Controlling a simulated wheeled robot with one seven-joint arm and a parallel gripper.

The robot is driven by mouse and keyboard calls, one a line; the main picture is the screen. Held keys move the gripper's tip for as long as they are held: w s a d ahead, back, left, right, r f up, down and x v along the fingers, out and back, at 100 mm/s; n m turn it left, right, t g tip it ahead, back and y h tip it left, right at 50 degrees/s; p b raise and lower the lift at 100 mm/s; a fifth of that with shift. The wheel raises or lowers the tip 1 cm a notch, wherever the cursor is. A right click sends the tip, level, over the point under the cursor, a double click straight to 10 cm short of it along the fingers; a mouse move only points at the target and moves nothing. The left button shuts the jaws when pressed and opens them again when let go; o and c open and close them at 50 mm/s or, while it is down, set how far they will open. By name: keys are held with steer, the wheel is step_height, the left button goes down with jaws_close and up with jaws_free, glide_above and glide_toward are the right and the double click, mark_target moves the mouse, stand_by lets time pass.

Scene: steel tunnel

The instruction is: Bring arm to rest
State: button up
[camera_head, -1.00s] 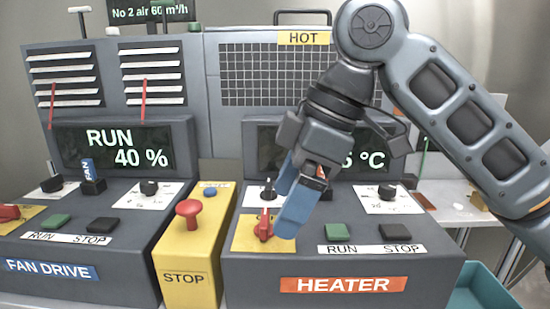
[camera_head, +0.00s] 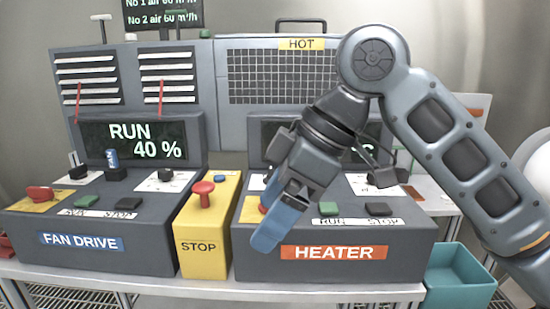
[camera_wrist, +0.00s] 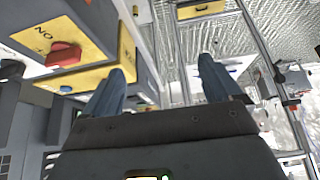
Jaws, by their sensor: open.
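My gripper (camera_head: 280,217) is in front of the heater box (camera_head: 380,262) in the head view. Its blue fingers point down and left, over the left part of the heater panel, and look empty. In the wrist view my gripper (camera_wrist: 162,85) shows two blue fingers spread apart with nothing between them. My arm reaches in from the right and hides much of the heater display. A red switch on a yellow plate (camera_wrist: 85,30) shows at the upper left of the wrist view, apart from the fingers.
A yellow stop box (camera_head: 190,255) with a red button stands between the heater and the fan drive box (camera_head: 130,255), whose display reads RUN 40 %. A teal bin (camera_head: 460,280) stands at the lower right. The bench's front edge (camera_head: 330,290) runs below the boxes.

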steer(key=s+a+f+m+t+y, duration=0.1)
steer(key=a+f+m+t+y, duration=0.4)
steer(key=a+f+m+y, duration=0.25)
steer(key=s+d+f+m+t+h, duration=0.6)
steer(key=s+d+f+m+t, duration=0.4)
steer(key=f, duration=0.4)
steer(key=s+d+h, duration=0.3)
steer(key=s+d, duration=0.6)
steer(key=s, duration=0.4)
steer(key=s+d+h, duration=0.4)
steer(key=s+d, duration=0.6)
steer(key=s, duration=0.3)
steer(key=shift+s+r+g, duration=0.25)
steer(key=shift+g, duration=0.05)
steer(key=shift+d+h, duration=0.1)
steer(key=shift+h, duration=0.15)
